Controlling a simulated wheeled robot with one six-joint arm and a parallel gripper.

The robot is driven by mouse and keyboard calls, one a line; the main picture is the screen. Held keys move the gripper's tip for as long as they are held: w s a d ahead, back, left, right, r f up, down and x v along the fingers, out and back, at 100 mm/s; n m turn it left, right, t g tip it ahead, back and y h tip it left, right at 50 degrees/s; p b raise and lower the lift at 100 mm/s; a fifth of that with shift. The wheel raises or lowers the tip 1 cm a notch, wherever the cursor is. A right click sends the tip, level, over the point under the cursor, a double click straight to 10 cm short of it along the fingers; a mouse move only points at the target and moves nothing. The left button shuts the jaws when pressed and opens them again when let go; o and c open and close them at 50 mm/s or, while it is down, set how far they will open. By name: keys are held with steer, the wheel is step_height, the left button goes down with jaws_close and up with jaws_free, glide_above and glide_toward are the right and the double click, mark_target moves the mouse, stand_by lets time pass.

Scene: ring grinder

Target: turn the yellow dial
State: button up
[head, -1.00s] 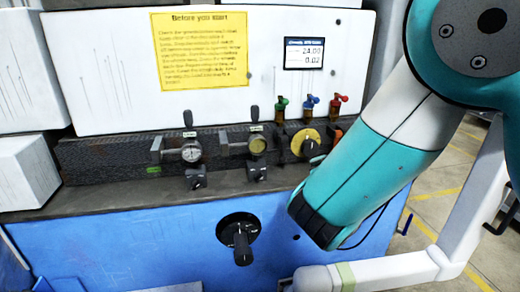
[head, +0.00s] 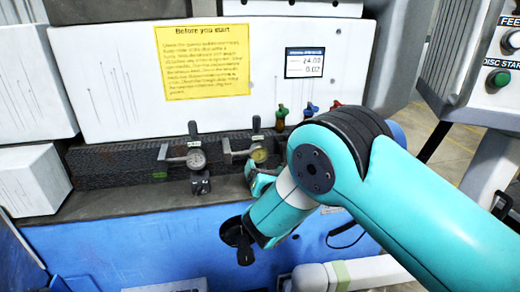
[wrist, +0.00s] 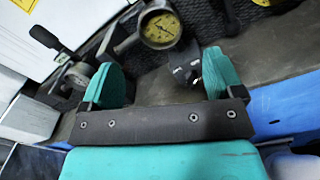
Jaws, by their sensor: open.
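The yellow dial, a yellow disc with a dark knob seen in the earlier head view, is hidden behind my arm in the head view now. A black clamp knob (wrist: 186,66) sits between and beyond the fingers, below a yellow-faced gauge (wrist: 160,28). In the head view, my gripper (head: 260,182) is partly hidden by my arm, just below the yellow-faced gauge (head: 259,154). I see nothing held.
A white-faced gauge (head: 196,159) and its clamp knob (head: 200,184) stand left of my gripper. Green (head: 281,113) and blue (head: 309,108) valve handles rise behind my arm. A black rotary handle (head: 243,240) juts from the blue front. A control box (head: 478,65) hangs at right.

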mark_target(259, 156)
steer(key=p+x, duration=0.1)
steer(key=x, duration=0.6)
steer(key=shift+f+p, duration=0.1)
steer(key=shift+p, duration=0.25)
steer(key=c, duration=0.9)
steer(key=shift+c, duration=0.2)
